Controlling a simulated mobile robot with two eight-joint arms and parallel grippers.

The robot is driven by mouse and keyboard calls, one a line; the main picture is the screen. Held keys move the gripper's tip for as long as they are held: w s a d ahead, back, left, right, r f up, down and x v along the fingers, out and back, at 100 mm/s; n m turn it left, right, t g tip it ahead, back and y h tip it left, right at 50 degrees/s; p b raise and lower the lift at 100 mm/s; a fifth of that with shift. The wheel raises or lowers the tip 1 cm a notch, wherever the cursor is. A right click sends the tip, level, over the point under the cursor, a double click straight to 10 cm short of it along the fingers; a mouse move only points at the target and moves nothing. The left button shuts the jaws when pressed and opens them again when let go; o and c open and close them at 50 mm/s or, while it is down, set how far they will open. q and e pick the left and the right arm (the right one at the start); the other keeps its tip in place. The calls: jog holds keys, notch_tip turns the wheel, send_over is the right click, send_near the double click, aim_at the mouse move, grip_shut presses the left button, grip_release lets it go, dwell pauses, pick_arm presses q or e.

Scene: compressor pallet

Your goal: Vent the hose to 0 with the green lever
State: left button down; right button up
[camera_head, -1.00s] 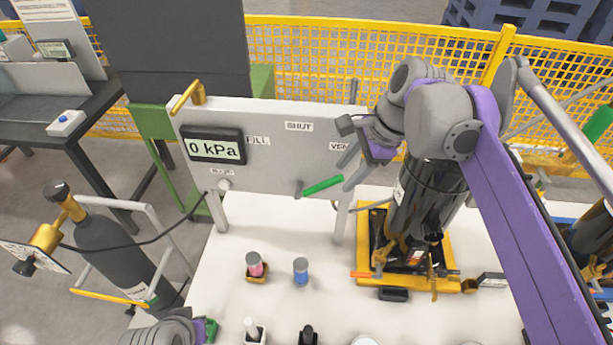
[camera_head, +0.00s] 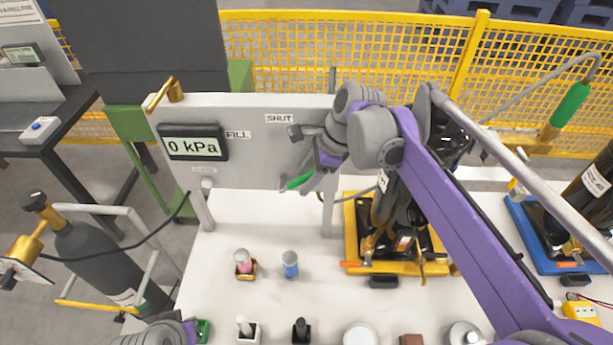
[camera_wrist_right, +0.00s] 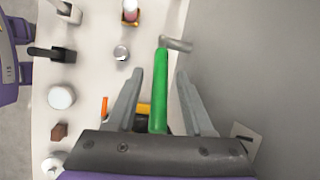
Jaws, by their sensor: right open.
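The green lever (camera_head: 299,181) is on the front of the grey panel (camera_head: 245,165), its handle pointing right and slightly up. My right gripper (camera_head: 318,186) is at the handle and partly covers it. In the right wrist view the lever (camera_wrist_right: 160,92) runs between the two open fingers (camera_wrist_right: 158,95), with a gap on each side. The panel display (camera_head: 193,143) reads 0 kPa. The FILL and SHUT labels show; the VENT label is hidden behind my right gripper. My left arm's end (camera_head: 170,335) shows at the bottom edge; its fingers cannot be made out.
A black vessel on a yellow tray (camera_head: 350,225) stands right of the panel, below my right arm. A pink-topped item (camera_head: 243,260) and a blue one (camera_head: 290,264) stand on the white table. A dark cylinder (camera_head: 95,255) with a hose stands at left.

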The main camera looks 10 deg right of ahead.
grip_shut()
dwell(0.3)
dwell(1.2)
